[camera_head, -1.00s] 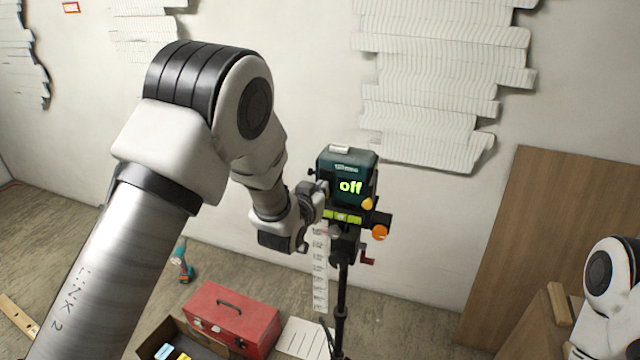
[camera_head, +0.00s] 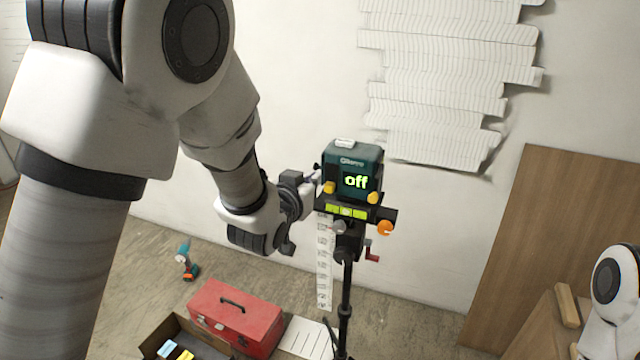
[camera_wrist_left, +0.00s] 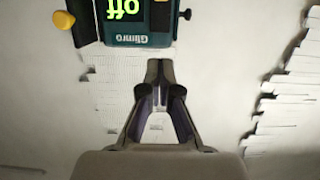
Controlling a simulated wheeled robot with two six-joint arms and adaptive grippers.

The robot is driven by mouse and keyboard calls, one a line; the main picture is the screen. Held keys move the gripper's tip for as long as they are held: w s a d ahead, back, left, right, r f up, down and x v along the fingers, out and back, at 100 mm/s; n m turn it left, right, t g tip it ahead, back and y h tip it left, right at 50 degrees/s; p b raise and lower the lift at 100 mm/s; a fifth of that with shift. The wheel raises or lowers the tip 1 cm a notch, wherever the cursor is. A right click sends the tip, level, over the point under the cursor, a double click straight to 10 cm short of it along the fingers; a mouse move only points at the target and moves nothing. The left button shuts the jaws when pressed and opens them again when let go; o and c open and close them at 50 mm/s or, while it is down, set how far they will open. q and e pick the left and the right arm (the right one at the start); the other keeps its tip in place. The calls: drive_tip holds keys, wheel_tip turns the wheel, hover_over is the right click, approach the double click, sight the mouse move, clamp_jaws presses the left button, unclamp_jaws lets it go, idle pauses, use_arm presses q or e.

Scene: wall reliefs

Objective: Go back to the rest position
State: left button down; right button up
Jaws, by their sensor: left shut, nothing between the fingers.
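My left gripper (camera_head: 312,184) is at the left side of a dark teal laser level (camera_head: 350,160) on a black tripod (camera_head: 345,290). The device's display reads "off" in green. In the left wrist view, my left gripper (camera_wrist_left: 165,70) has its fingertips together with nothing between them, and the laser level (camera_wrist_left: 125,25) shows upside down at the top, just beyond the tips. I cannot tell whether they touch. Part of my right arm (camera_head: 612,290) shows at the right edge; its gripper is out of view.
A red toolbox (camera_head: 235,318), an open box (camera_head: 165,335) and a teal drill (camera_head: 186,262) are on the floor. A brown wood panel (camera_head: 545,240) leans against the wall at the right. White layered reliefs (camera_head: 445,90) are on the wall.

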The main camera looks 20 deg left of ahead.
use_arm(q)
drive_tip(key=shift+s+r, duration=0.25)
drive_tip(key=shift+s, duration=0.4)
